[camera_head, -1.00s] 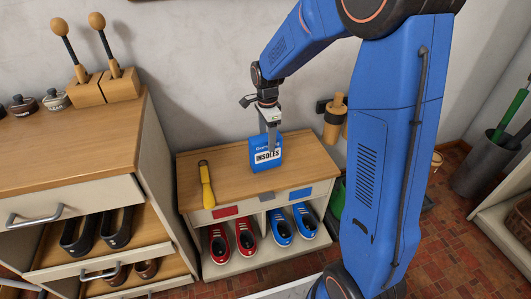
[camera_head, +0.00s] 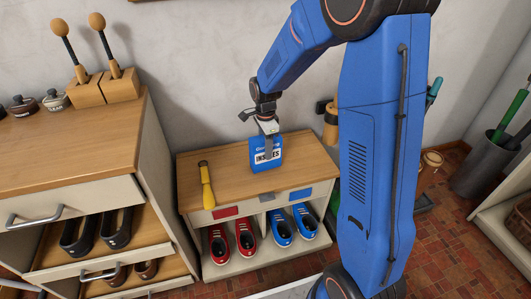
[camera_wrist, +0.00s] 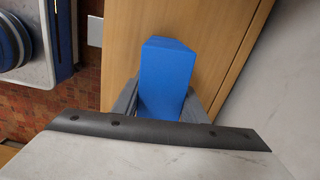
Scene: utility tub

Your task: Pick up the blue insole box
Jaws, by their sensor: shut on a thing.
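The blue insole box (camera_head: 262,148), lettered "INSOLES" on a white band, stands upright on the wooden top of the low shoe bench (camera_head: 228,178). My gripper (camera_head: 268,150) comes down on it from above, with a finger across the front of the box. In the wrist view the blue box (camera_wrist: 166,75) sits between the two grey fingers of my gripper (camera_wrist: 160,105), one on each side. The gripper is shut on the box. I cannot tell whether the box's base still touches the bench top.
A yellow-handled tool (camera_head: 206,186) lies on the bench left of the box. Red shoes (camera_head: 232,242) and blue shoes (camera_head: 293,226) stand in the cubbies below. A taller wooden cabinet (camera_head: 75,135) is at left, and the wall (camera_head: 200,70) is close behind.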

